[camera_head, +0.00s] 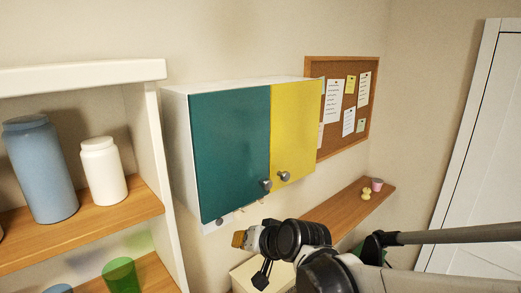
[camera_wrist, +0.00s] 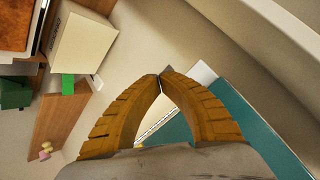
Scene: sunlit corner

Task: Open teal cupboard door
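The teal cupboard door (camera_head: 232,150) is the left door of a white wall cupboard (camera_head: 180,150) and looks closed in the head view. Its grey round knob (camera_head: 266,184) is at its lower right corner. My gripper (camera_head: 240,239) is below the cupboard, lower left of the knob and apart from it. In the wrist view, my gripper's yellow-brown fingers (camera_wrist: 161,75) bow outward and meet at the tips, with nothing seen held. Part of the teal door (camera_wrist: 240,115) shows behind the right finger. I cannot make out the knob in the wrist view.
A yellow door (camera_head: 295,130) with its own knob (camera_head: 283,176) adjoins on the right. A shelf unit (camera_head: 155,150) with jars stands close on the left. A wooden wall shelf (camera_head: 350,212) and a pale box (camera_head: 245,275) are lower down.

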